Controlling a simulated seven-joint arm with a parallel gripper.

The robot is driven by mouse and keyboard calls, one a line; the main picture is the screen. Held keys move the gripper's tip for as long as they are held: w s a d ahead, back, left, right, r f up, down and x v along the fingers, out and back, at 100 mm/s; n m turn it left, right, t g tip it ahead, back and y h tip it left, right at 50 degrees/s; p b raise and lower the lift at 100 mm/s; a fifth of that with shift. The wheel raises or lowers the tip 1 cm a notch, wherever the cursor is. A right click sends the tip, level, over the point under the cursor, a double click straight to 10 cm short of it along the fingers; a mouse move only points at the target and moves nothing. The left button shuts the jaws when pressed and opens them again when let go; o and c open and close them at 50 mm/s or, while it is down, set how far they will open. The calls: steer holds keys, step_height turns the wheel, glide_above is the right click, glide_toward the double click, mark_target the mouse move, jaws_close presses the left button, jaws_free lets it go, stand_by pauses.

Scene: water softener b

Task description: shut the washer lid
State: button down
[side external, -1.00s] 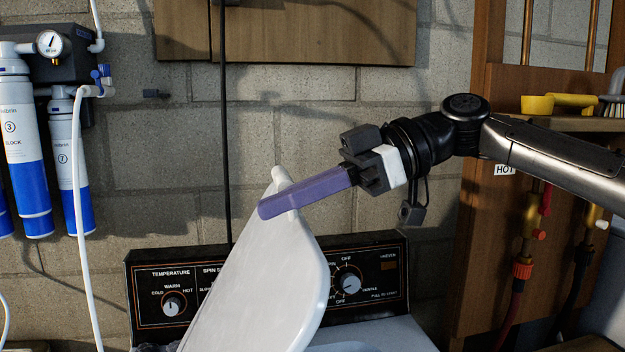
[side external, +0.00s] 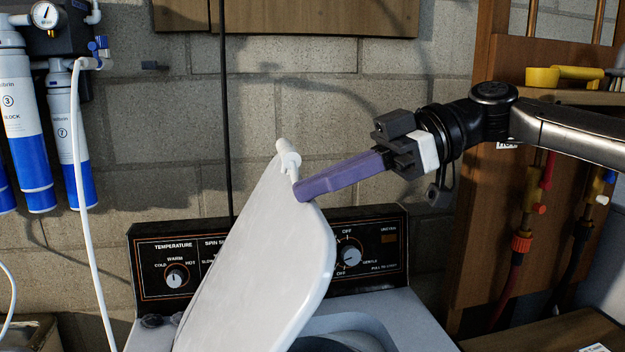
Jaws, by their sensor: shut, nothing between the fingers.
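The washer lid (side external: 265,245) is a white panel. It stands raised and steeply tilted over the washer (side external: 395,320), and the tub opening shows below it. A small white fitting (side external: 289,160) sits near its top edge. My gripper (side external: 303,193) comes in from the right with its purple fingers shut and empty. Its tips overlap the lid's upper right edge just below the fitting. I cannot tell whether they touch the lid. The lid's lower end is outside the picture.
The washer's black control panel (side external: 380,225) with knobs stands behind the lid. Blue and white filter canisters (side external: 76,140) and a white hose hang at left. A wooden shelf unit (side external: 490,240) with pipes and valves stands at right. A block wall is behind.

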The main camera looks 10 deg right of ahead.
steer(key=shift+y, duration=0.7)
steer(key=d+f, duration=0.7)
steer(key=f, duration=0.4)
steer(key=d+f, duration=0.7)
steer(key=f, duration=0.5)
steer(key=d+f, duration=0.8)
steer(key=f, duration=0.3)
steer(key=shift+f, duration=0.4)
steer(key=shift+d, duration=0.1)
